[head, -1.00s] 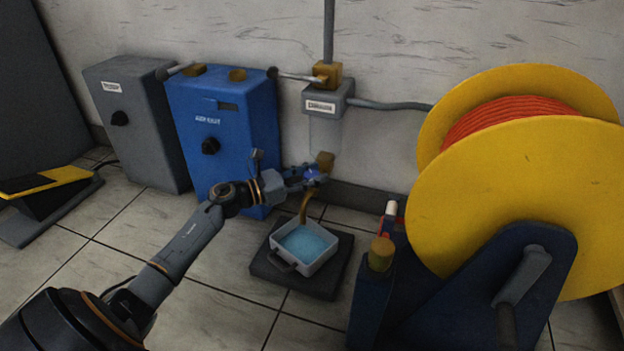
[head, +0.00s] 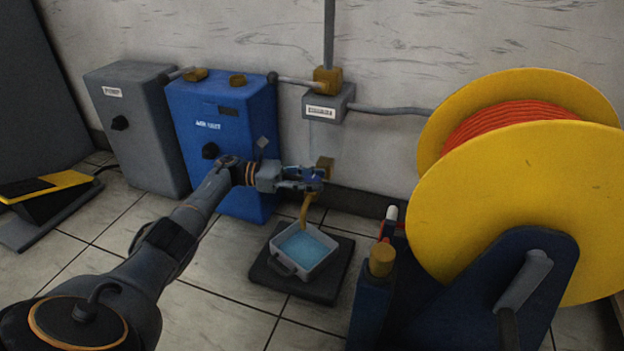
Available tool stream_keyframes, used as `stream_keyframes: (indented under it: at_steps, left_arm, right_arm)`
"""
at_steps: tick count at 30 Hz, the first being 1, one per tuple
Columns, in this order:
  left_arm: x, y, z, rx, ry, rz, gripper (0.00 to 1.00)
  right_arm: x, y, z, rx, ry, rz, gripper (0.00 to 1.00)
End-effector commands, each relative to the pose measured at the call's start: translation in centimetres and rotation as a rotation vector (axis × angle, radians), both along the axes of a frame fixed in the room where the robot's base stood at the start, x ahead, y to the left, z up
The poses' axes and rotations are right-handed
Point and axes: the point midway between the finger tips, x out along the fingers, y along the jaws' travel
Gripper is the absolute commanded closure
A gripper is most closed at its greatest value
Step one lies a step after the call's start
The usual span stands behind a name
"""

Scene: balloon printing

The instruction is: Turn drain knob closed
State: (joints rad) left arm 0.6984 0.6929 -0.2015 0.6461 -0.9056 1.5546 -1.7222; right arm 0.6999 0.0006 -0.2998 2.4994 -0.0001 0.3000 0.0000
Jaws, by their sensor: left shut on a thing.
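The brass drain valve (head: 325,163) is low on the wall below the grey labelled box, with a curved spout (head: 305,210) pointing down. My left gripper (head: 316,179) reaches in from the left and is shut at the front of the valve, on the small blue drain knob. Its fingers hide most of the knob, so I cannot tell its angle. A tray (head: 285,268) with light blue liquid stands on a dark pad under the spout. My right gripper is not in view.
A grey box (head: 140,140) and a blue box (head: 230,150) with black knobs stand left along the wall. A large yellow reel (head: 520,200) with orange hose fills the right. A blue post with a brass cap (head: 382,258) stands before it.

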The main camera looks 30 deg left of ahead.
Motion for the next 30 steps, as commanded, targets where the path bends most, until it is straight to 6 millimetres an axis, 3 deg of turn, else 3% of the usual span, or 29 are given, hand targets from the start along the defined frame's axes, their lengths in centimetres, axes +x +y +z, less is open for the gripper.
stream_keyframes:
  at_steps: [20,21,24,30]
  left_arm:
    - [0.0,-0.11,-0.11,0.001,0.002,-0.037,0.94]
    - [0.0,-0.11,-0.11,0.001,0.002,-0.036,0.61]
    - [0.0,-0.11,-0.11,0.001,0.002,-0.036,0.4]
    - [-0.01,-0.08,-0.08,0.0,0.001,-0.036,0.39]
  right_arm:
    - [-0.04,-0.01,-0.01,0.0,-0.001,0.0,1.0]
    - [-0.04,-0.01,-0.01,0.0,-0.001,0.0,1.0]
    - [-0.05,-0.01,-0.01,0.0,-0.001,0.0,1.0]
    - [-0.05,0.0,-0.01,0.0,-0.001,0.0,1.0]
